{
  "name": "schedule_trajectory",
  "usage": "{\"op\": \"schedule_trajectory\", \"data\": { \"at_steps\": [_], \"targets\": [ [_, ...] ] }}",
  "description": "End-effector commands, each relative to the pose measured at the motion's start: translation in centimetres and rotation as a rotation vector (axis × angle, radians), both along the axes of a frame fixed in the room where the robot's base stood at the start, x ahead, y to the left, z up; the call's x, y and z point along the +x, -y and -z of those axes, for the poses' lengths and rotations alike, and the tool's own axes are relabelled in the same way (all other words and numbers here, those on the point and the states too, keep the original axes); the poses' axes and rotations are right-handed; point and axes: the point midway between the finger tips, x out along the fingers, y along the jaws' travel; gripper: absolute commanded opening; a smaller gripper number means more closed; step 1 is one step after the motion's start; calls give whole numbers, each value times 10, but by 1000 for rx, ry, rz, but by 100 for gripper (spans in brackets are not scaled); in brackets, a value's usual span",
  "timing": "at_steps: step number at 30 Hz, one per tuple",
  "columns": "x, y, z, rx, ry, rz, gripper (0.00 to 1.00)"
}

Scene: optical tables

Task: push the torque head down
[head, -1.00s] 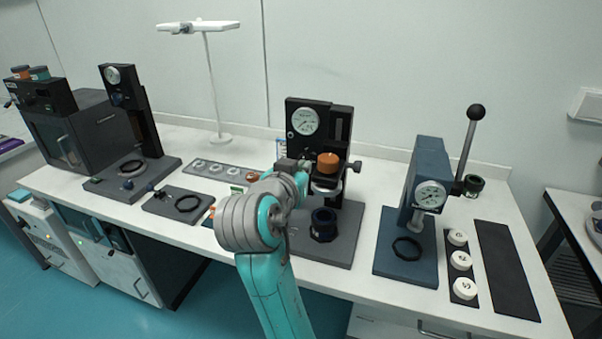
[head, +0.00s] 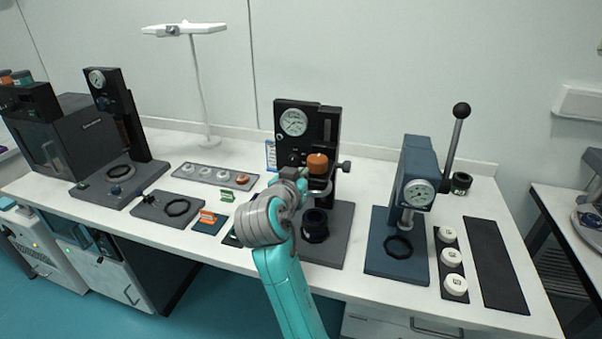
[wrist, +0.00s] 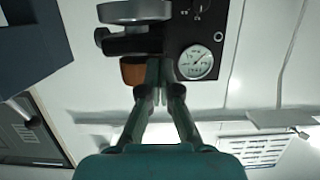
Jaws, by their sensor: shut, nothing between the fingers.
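The torque head shows in the head view as an orange knob (head: 317,163) above a silver disc (head: 319,188), on a black column with a round gauge (head: 293,122). A dark cup (head: 314,224) stands on the base below it, with a gap between. My gripper (head: 296,173) is at the left of the knob, partly hidden by my wrist. In the wrist view my shut, empty gripper (wrist: 159,72) is beside the orange knob (wrist: 132,72) and in front of the column. I cannot tell whether it touches the head.
A blue lever press (head: 410,200) stands to the right, its handle upright, with white caps (head: 450,257) beside it. A grey strip (head: 215,176) with several parts and another gauge stand (head: 125,130) lie left. A bare dark mat (head: 495,262) is far right.

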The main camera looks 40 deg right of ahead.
Motion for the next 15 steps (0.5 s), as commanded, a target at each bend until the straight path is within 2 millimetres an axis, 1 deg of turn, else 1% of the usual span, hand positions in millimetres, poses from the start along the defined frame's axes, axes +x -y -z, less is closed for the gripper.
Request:
{"op": "schedule_trajectory", "data": {
  "at_steps": [4,7,10,15],
  "targets": [
    [0,0,1,1,-1,0,0],
    [0,0,10,1,-4,0,0],
    [0,0,31,1,-7,1,0],
    [-1,0,72,0,-9,-1,0]
  ]
}}
